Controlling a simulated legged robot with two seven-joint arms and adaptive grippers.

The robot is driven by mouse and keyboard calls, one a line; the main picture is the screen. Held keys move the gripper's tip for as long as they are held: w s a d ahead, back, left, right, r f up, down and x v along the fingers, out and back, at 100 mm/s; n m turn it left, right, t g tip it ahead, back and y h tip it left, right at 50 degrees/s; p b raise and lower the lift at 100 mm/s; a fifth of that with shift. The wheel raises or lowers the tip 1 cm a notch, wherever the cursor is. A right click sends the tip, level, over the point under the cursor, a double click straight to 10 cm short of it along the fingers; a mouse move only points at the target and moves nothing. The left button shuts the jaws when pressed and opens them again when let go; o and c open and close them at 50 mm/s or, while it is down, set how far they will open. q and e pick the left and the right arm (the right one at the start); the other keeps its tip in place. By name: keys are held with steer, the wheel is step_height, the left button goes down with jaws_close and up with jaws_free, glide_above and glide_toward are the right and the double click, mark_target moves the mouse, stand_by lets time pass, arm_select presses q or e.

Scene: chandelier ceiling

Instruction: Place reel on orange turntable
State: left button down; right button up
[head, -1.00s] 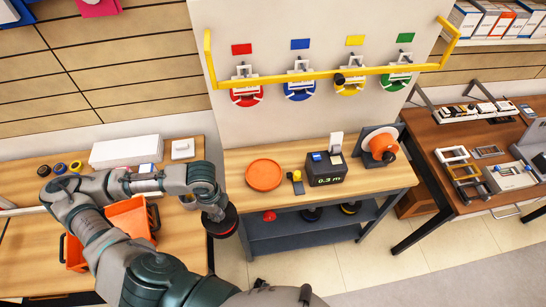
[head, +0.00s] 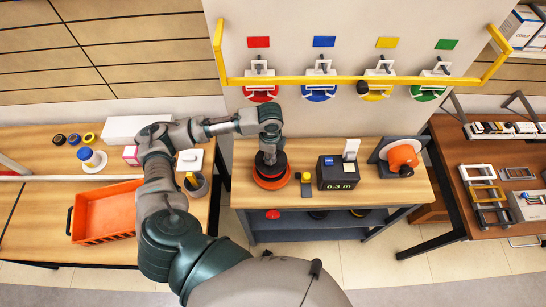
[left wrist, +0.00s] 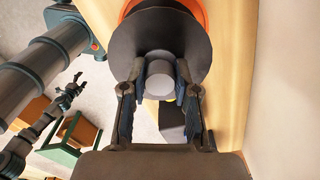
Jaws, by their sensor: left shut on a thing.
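The black reel (head: 269,164) is over the orange turntable (head: 271,183) on the middle bench. It covers most of the turntable, whose orange rim shows around its front. I cannot tell whether the two touch. My left gripper (left wrist: 160,80) comes from above and is shut on the reel's grey hub, one finger on each side. In the left wrist view the reel's dark disc (left wrist: 158,40) spreads beyond the fingers, with the orange rim (left wrist: 202,12) past its edge. My right gripper (left wrist: 74,90) shows small at the left of the wrist view, away from the reel.
A black meter box (head: 337,173) reading 0.3 m stands right of the turntable, with a small yellow-topped device (head: 306,178) between. An orange reel on a stand (head: 402,156) is further right. An orange bin (head: 105,213) is on the left table. A yellow rail (head: 370,81) crosses the wall above.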

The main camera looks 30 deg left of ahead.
arm_select(q)
steer(key=shift+w, duration=0.35)
steer(key=shift+a+f, duration=0.1)
step_height(320, 180, down, 3)
steer(key=shift+s+f, duration=0.1)
steer(key=shift+d, duration=0.2)
arm_select(e)
steer(key=shift+a+r, duration=0.3)
steer(key=shift+a, duration=0.25)
arm_select(q)
steer(key=shift+f, duration=0.1)
arm_select(e)
steer(key=shift+d, duration=0.1)
arm_select(q)
steer(key=c, duration=1)
jaws_free()
steer(key=shift+o, duration=0.7)
steer(key=shift+a, duration=0.1)
arm_select(e)
steer(key=shift+w+d, duration=0.15)
steer(key=shift+w, duration=0.15)
